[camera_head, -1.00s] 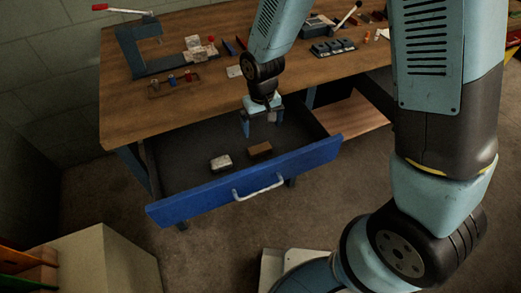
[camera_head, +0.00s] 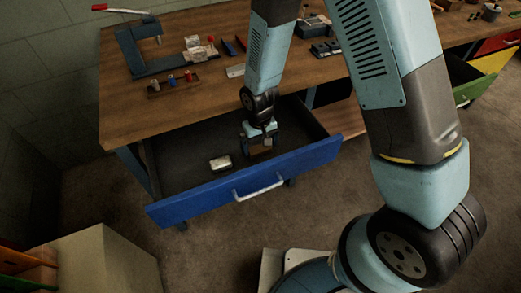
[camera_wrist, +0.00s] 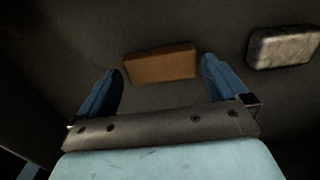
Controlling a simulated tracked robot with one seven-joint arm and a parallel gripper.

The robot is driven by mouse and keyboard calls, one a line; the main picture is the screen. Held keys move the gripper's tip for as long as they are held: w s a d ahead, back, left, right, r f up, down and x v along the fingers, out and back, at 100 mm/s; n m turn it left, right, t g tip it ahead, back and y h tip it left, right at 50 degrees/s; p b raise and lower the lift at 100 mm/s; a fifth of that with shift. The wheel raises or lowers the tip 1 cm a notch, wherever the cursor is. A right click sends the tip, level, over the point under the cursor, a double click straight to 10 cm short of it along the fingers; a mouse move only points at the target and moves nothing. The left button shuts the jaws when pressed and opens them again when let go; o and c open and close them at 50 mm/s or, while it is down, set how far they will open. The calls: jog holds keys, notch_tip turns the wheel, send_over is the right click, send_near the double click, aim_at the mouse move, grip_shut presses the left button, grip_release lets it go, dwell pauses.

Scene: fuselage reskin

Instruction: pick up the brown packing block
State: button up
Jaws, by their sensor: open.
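The brown packing block (camera_wrist: 160,64) lies on the dark floor of the open drawer. In the wrist view it shows between and a little beyond the two blue fingertips of my gripper (camera_wrist: 160,78), with a gap on each side. In the head view my gripper (camera_head: 258,147) is down inside the drawer, over the block, and hides most of it. The fingers are apart and hold nothing. How far the fingertips are above the drawer floor is hard to tell.
A pale grey metallic block (camera_head: 220,163) lies in the drawer beside the brown one; it also shows in the wrist view (camera_wrist: 283,47). The blue drawer front (camera_head: 200,201) with its handle (camera_head: 259,190) stands close by. The wooden bench top (camera_head: 125,112) overhangs the drawer's rear.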

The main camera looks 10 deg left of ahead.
jog(key=shift+f, duration=0.7)
jog(key=c, duration=0.9)
